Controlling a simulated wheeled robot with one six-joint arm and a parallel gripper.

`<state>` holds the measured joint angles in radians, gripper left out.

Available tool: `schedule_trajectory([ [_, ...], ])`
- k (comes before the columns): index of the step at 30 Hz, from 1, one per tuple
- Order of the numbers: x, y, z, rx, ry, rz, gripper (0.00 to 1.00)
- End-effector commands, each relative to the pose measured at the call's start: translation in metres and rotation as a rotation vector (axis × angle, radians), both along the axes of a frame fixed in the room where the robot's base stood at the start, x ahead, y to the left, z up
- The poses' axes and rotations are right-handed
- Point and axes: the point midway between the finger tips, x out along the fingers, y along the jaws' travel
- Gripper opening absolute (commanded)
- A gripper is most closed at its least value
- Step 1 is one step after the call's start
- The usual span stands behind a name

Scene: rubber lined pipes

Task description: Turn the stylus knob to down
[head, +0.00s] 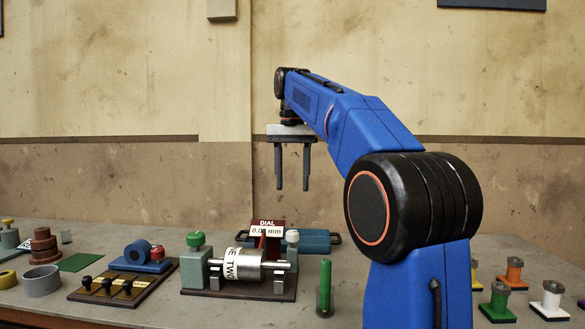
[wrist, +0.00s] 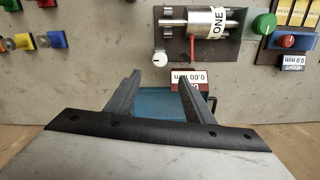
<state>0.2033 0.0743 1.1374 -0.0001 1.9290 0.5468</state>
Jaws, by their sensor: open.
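A metal roller (head: 240,268) with a label ending in "TWO" lies across a fixture on a dark base (head: 245,291). A white knob (head: 292,237) tops its right post, and a green knob (head: 195,240) its left post. I cannot read which is the stylus knob. The green knob (wrist: 265,23) is right.
A blue case (head: 318,240) lies behind the fixture. A green cylinder (head: 325,288) stands upright to its right. Several coloured knobbed blocks (head: 498,300) stand far right.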

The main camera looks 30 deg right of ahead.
Motion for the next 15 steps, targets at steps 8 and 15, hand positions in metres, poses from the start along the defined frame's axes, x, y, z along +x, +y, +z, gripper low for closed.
schedule_trajectory([
  [8,0.000,0.000,0.029,-0.001,-0.004,0.000,0.48],
  [15,0.000,0.000,0.034,-0.001,-0.004,0.000,0.48],
])
